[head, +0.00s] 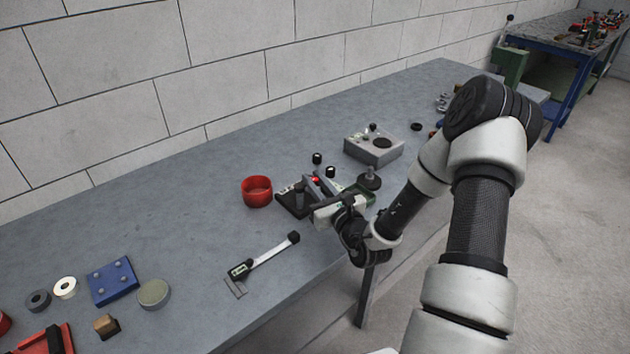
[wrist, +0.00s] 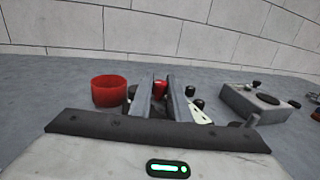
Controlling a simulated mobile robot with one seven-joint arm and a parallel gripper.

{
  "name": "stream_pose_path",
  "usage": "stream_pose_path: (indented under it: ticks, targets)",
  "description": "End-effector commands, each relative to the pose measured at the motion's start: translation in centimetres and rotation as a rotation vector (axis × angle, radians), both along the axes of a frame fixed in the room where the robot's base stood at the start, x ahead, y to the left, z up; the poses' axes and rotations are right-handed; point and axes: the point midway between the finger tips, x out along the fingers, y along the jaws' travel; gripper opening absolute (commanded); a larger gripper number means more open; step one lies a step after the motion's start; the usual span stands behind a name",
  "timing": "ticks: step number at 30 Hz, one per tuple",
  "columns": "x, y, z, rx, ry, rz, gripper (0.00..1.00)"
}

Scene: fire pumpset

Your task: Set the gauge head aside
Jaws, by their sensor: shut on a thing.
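My gripper (head: 318,184) is low over the front part of the grey workbench, its fingers pointing toward the wall. It is shut on a small part with a red end (wrist: 160,88), which looks like the gauge head. The red end also shows between the fingers in the head view (head: 315,181). The fingers hide most of the part, and I cannot tell whether it touches the bench. A dark stand or block (head: 293,203) is just left of the fingers. Black knobs (head: 317,158) rise close behind them.
A red cup (head: 257,191) stands left of the gripper. A digital caliper (head: 262,262) lies front left. Bare bench lies left of the cup.

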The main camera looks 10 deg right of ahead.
Motion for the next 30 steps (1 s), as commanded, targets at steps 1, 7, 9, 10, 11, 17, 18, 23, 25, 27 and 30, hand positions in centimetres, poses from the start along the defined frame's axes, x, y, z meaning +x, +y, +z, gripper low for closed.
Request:
stream_pose_path:
  ticks: [1, 7, 9, 10, 11, 17, 18, 23, 25, 27, 30]
  targets:
    - [-0.1, 0.0, -0.1, 0.001, 0.002, 0.0, 0.0]
    - [-0.1, 0.0, -0.1, 0.001, 0.002, 0.001, 0.28]
    - [-0.1, 0.0, -0.1, 0.001, 0.002, 0.001, 0.35]
    - [-0.1, 0.0, -0.1, 0.001, 0.002, 0.001, 0.35]
    - [-0.1, 0.0, -0.1, 0.001, 0.002, 0.001, 0.35]
    - [-0.1, 0.0, 0.0, 0.001, 0.001, 0.001, 0.35]
    - [-0.2, 0.0, 0.0, 0.001, 0.001, 0.001, 0.35]
    - [-1.8, -0.5, -0.1, -0.001, 0.003, -0.001, 0.35]
    - [-3.1, -0.7, 0.0, 0.0, 0.004, -0.001, 0.35]
    - [-4.8, -1.2, -0.1, 0.0, 0.005, -0.001, 0.35]
    - [-7.2, -1.8, -0.1, 0.001, 0.005, -0.003, 0.35]
